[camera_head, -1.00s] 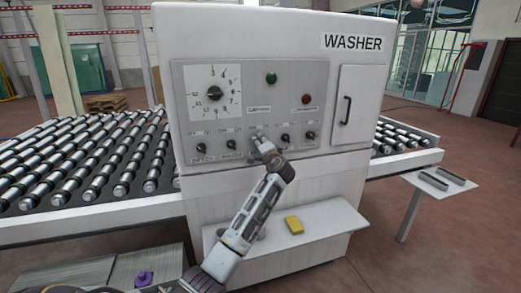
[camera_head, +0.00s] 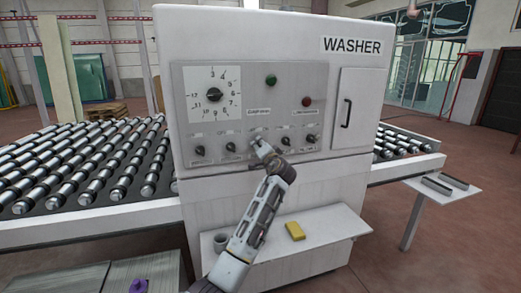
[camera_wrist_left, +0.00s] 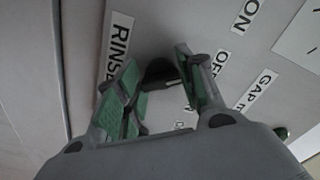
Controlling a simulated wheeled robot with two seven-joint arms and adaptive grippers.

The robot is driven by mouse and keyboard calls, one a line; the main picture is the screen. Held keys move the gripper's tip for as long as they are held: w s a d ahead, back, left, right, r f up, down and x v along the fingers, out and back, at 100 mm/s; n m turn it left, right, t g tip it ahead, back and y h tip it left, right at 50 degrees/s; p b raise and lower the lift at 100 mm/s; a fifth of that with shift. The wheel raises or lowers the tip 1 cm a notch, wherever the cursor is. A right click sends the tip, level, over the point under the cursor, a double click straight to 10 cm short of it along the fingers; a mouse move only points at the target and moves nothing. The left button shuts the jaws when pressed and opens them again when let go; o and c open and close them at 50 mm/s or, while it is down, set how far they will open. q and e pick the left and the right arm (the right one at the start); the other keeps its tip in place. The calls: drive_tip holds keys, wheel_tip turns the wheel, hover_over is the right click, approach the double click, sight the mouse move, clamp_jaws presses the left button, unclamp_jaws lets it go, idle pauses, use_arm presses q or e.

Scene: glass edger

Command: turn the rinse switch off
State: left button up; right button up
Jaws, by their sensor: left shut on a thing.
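The rinse switch is a dark knob (camera_wrist_left: 160,72) beside the RINSE label (camera_wrist_left: 118,48) in the left wrist view. My left gripper (camera_wrist_left: 158,90) has its green-padded fingers on either side of this knob and is shut on it. The fingers partly cover the knob, and its exact angle is hard to read. ON and OFF labels show to the right of the fingers. In the head view my left gripper (camera_head: 260,147) is at the middle of the washer's panel (camera_head: 250,115) and hides the switch. My right gripper is not in view.
Other dark knobs stand close by on the panel, to the left (camera_head: 231,146) and right (camera_head: 285,140). A green button (camera_head: 271,80) and a red button (camera_head: 306,102) are above. The shelf (camera_head: 335,222) below holds a yellow sponge (camera_head: 294,230) and a grey cup (camera_head: 220,242).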

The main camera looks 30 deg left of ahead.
use_arm(q)
drive_tip(key=shift+f, duration=0.15)
drive_tip(key=o, duration=1)
drive_tip(key=v, duration=1.2)
idle(0.4)
